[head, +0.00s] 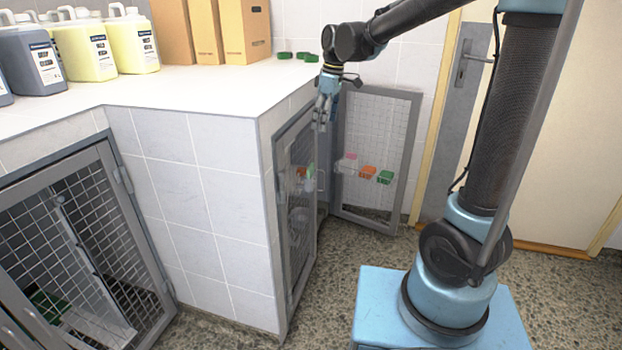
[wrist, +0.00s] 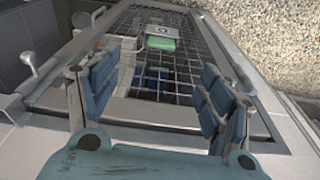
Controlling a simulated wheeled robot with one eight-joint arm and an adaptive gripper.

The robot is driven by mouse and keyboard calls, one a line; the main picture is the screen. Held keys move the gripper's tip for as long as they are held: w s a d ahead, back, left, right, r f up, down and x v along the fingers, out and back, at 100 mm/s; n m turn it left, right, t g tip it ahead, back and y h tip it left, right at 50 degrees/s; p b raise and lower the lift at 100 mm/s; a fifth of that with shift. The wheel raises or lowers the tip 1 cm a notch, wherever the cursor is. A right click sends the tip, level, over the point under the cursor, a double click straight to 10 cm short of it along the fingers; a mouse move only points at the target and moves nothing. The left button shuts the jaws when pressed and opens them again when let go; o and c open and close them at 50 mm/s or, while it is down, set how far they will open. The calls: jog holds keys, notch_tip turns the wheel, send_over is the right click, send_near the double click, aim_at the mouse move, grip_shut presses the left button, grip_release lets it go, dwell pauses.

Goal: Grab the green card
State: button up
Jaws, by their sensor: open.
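Several cards hang at the mesh doors. A green card (head: 385,177) is on the far mesh door (head: 412,140), right of an orange card (head: 367,172) and a pale pink one (head: 348,163). Another greenish piece (head: 310,170) shows at the near mesh door, partly hidden by mesh. In the wrist view a green card (wrist: 161,43) with a white label (wrist: 163,30) lies against a door's mesh, beyond the fingers. I cannot tell which card in the head view this is. My gripper (head: 323,112) is open and empty, above the doors and apart from the cards.
A white counter (head: 190,90) holds jugs (head: 133,40), brown box files (head: 246,30) and small green items (head: 311,57). The near door (head: 297,215) stands at the counter's end. A larger kennel door (head: 75,250) is at left. Speckled floor (head: 330,290) is clear in front.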

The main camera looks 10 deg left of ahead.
jog(key=a, duration=0.2)
send_over(311, 166)
jog(key=shift+n, duration=0.4)
jog(key=f, duration=1.1)
jog(key=shift+w+d+f, duration=0.1)
jog(key=shift+w+d, duration=0.05)
jog(key=shift+w, duration=0.25)
jog(key=shift+s+f, duration=0.2)
jog(key=shift+f, duration=3)
jog(key=c, duration=1.1)
